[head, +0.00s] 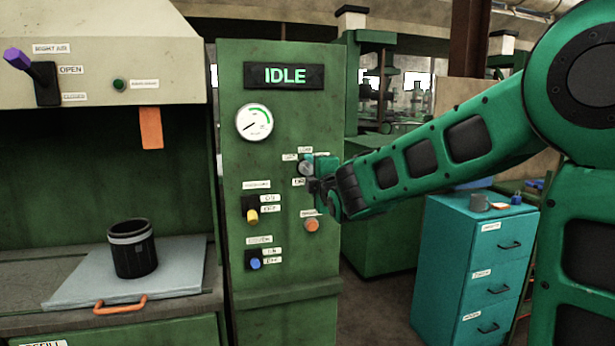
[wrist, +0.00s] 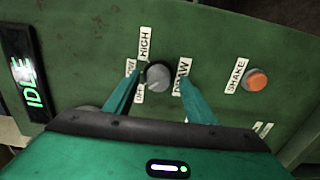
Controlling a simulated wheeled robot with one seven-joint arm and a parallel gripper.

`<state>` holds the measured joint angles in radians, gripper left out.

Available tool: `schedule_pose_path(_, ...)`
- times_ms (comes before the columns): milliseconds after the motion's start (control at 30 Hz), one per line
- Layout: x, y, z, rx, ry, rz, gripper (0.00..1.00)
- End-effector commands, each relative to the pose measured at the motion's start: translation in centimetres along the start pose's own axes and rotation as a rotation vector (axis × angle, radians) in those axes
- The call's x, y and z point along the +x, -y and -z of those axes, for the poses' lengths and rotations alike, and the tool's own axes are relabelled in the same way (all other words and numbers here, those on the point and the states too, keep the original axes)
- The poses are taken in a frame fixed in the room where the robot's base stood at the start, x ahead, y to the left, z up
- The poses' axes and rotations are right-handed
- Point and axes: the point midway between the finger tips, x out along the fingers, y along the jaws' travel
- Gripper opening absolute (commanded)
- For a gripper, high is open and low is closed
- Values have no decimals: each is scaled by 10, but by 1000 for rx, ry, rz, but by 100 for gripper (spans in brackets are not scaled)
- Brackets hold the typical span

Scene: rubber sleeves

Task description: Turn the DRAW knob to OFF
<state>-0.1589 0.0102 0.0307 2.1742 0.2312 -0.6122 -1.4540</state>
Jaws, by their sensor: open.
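The DRAW knob (head: 305,168) is a grey round knob on the green panel, right of the gauge in the head view. In the wrist view the knob (wrist: 158,77) sits between my two fingers, with the DRAW label on its right and HIGH above. Two more labels to its left are partly hidden by a finger. My gripper (head: 318,174) is at the panel, open, with one finger on each side of the knob; it also shows in the wrist view (wrist: 159,80). I cannot tell whether the fingers touch the knob, nor which label it points to.
The panel has an IDLE display (head: 285,76), a gauge (head: 254,122), a yellow-handled switch (head: 252,213), a blue-handled switch (head: 255,261) and an orange SHAKE button (head: 312,225) below the knob. A black cup (head: 133,250) stands left. Teal drawers (head: 470,265) stand right.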

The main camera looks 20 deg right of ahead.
Motion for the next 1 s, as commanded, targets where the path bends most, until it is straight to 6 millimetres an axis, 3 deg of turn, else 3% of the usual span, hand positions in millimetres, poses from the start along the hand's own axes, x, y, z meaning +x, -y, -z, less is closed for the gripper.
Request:
schedule_pose_path(300, -57, 1, 1, 0, -3, 1, 50)
schedule_pose_path(500, -85, 2, 1, 0, -2, 2, 50)
schedule_pose_path(700, -97, 2, 1, 0, -3, 3, 50)
schedule_pose_path(1000, -98, 3, 1, 0, -3, 4, 50)
